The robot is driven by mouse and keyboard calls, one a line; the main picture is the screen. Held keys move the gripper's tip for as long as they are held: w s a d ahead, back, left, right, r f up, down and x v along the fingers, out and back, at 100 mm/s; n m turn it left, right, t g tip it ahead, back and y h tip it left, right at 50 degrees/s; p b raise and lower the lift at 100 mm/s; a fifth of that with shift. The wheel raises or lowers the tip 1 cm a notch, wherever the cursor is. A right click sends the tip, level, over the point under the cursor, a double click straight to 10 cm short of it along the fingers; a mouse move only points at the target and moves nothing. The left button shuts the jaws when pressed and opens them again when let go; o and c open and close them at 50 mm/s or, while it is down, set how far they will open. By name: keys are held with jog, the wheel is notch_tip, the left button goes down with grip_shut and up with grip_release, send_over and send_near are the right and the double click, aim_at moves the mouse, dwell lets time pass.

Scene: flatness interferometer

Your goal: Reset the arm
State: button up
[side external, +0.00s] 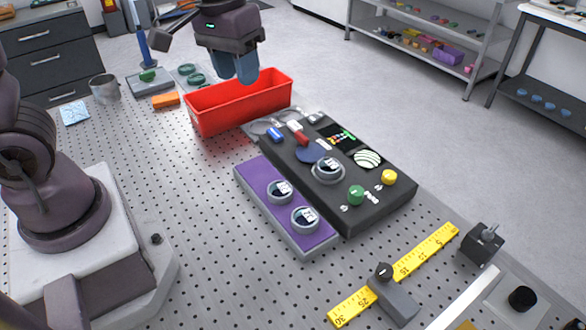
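My gripper (235,68), with a dark purple-grey body and blue rounded fingers, hangs at the top centre of the side external view. I see nothing hanging below the fingertips. The bin's inside floor is mostly hidden by its near wall.
A dark instrument panel (393,205) with knobs, dials and a striped disc stands right of the bin. A purple block (258,196) with two gauges adjoins it. A yellow ruler (425,253), an orange block (166,100) and a metal cup (104,88) are on the perforated table.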

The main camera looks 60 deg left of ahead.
jog(key=s+r+m+t, duration=0.2)
jog(key=s+r, duration=0.1)
jog(key=s, duration=0.2)
jog(key=s+d+r+m+t, duration=0.1)
jog(key=s+r+t, duration=0.1)
jog(key=s, duration=0.4)
jog(key=shift+d+r+m+y, duration=0.25)
jog(key=shift+r+m+y, duration=0.15)
jog(key=shift+r, duration=0.35)
